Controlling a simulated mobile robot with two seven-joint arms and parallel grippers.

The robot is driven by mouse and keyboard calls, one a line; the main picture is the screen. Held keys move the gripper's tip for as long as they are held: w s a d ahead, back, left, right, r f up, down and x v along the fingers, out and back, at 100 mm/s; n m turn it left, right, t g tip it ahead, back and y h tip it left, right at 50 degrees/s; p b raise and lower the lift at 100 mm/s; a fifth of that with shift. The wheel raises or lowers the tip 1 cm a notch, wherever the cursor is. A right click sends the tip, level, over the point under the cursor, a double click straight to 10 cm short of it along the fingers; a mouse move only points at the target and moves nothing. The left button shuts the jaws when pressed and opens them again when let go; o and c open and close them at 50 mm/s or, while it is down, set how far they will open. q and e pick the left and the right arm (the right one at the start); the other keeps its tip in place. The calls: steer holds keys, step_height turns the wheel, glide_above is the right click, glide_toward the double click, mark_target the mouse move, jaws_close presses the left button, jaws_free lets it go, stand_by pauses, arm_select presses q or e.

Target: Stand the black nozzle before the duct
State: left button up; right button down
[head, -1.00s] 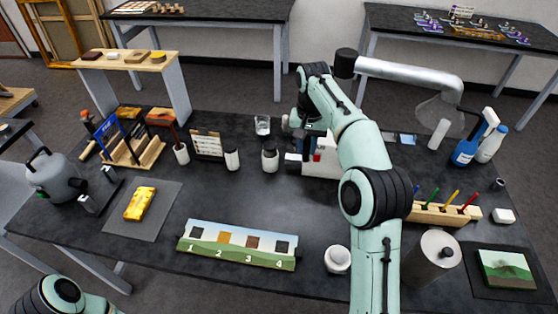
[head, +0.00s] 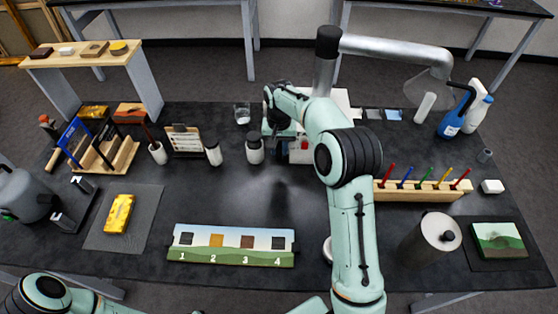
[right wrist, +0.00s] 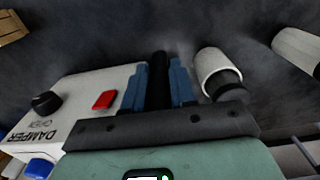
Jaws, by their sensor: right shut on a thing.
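My right gripper (right wrist: 160,85) is shut on the black nozzle (right wrist: 158,72), a dark upright strip between its blue fingers in the right wrist view. In the head view the right gripper (head: 284,148) is beyond the middle of the dark table, partly hidden by my arm; I cannot make out the nozzle there. The duct (head: 395,47) is a silver pipe at the back right, with a black collar and a clear hood (head: 428,88). A white damper box (right wrist: 75,105) with a red button and black knob is just left of the gripper in the wrist view. My left gripper is out of view.
White jars with dark lids (head: 254,150) stand close left of the gripper. A pen rack (head: 420,191), grey cylinder (head: 424,242) and blue bottle (head: 452,122) are at the right. A numbered panel (head: 232,246) lies in front, with bare table behind it.

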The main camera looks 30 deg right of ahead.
steer(key=shift+f, duration=3.4)
steer(key=shift+f, duration=0.15)
steer(key=c, duration=0.9)
jaws_free()
step_height(320, 180, up, 12)
steer(key=shift+r, duration=0.2)
